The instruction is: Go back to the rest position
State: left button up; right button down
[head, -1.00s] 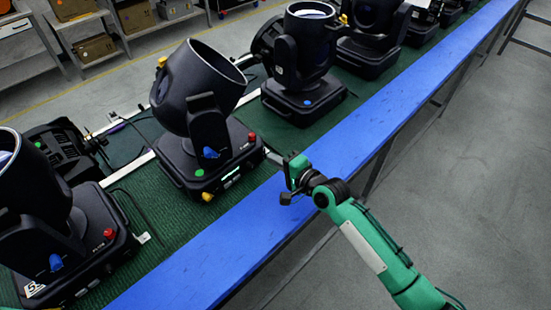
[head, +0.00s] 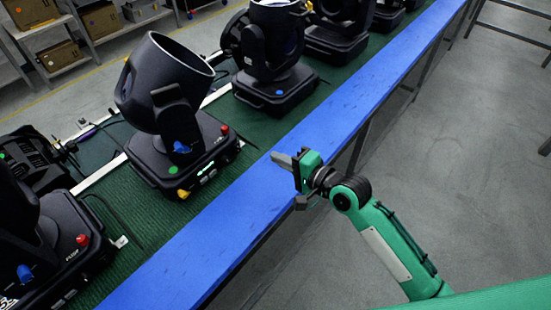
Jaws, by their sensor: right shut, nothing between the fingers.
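My right gripper (head: 283,160) is shut and empty. It is held over the blue edge strip (head: 224,222), pointing left. My left gripper is out of view.
Several more black par cans stand in a row, one (head: 272,60) farther back and one (head: 38,240) at the lower left. Shelves with cardboard boxes (head: 60,55) stand behind at the upper left. The grey floor (head: 470,160) on the right is largely open.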

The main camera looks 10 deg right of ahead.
jog(key=shift+d, duration=0.1)
dwell(0.3)
jog(key=s+d+f+n+g+h, duration=0.35)
jog(key=s+d+f, duration=0.2)
jog(key=s, duration=0.35)
jog(key=s+d+f+n+g+h, duration=0.2)
jog(key=s+d+f+n+h, duration=0.3)
jog(key=s, duration=0.4)
jog(key=s+d+f+n+g+h, duration=0.35)
jog(key=s+d, duration=0.25)
jog(key=s, duration=0.3)
jog(key=s+a+f+x, duration=0.1)
jog(key=s+x, duration=0.2)
jog(key=x, duration=1.2)
jog(key=s+a+x, duration=0.1)
jog(key=s+x, duration=0.2)
jog(key=x, duration=1.2)
jog(key=s+d+f, duration=0.2)
jog(key=s+f, duration=0.8)
jog(key=s+d+f+g, duration=0.1)
jog(key=s+d+f, duration=0.1)
jog(key=s+f, duration=0.7)
jog(key=shift+s+f+m+y, duration=0.3)
jog(key=shift+s+f, duration=0.1)
jog(key=shift+f, duration=0.35)
